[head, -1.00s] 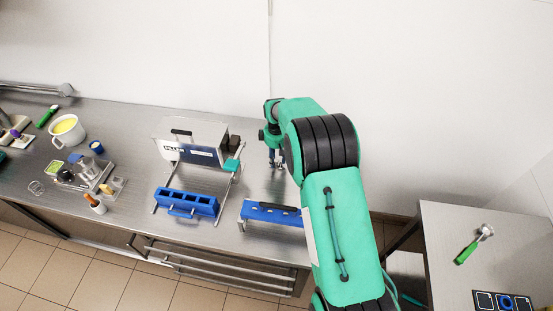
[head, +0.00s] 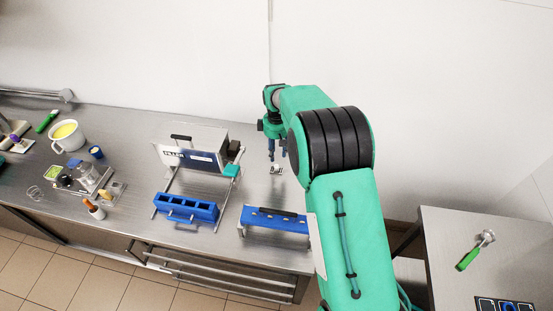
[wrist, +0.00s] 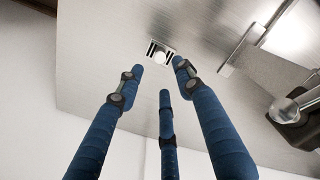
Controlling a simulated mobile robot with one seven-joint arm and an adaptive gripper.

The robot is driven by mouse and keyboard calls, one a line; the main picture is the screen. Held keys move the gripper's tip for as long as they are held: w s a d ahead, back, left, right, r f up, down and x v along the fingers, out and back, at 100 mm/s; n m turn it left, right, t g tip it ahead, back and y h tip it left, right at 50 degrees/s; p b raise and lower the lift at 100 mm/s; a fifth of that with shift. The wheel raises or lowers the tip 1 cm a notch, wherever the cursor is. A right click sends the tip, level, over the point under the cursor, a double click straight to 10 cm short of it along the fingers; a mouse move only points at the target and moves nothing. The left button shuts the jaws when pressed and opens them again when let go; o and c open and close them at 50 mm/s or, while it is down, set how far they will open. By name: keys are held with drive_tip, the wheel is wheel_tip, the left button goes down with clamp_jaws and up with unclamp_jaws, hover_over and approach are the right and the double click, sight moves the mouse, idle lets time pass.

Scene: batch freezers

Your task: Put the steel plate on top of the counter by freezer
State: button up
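A small square piece with dark slots and a pale round middle (wrist: 160,52) lies on the bare steel counter. It also shows in the head view (head: 277,169), near the counter's right end; it looks like the steel plate, but it is too small to be sure. My gripper (head: 278,152) is above it, pointing down, with its blue fingers apart. In the wrist view my gripper (wrist: 155,80) has three fingers spread and nothing between them, apart from the piece. The steel counter (head: 115,225) runs along the wall. No freezer can be clearly told.
A steel machine (head: 190,145) with a blue moulded tray (head: 187,207) stands left of my gripper. A blue rack (head: 272,220) is at the counter's front edge. A pot (head: 67,135) and several small tools are further left. A side table (head: 440,240) holds a green-handled tool (head: 475,250).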

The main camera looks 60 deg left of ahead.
drive_tip(key=shift+r, duration=2)
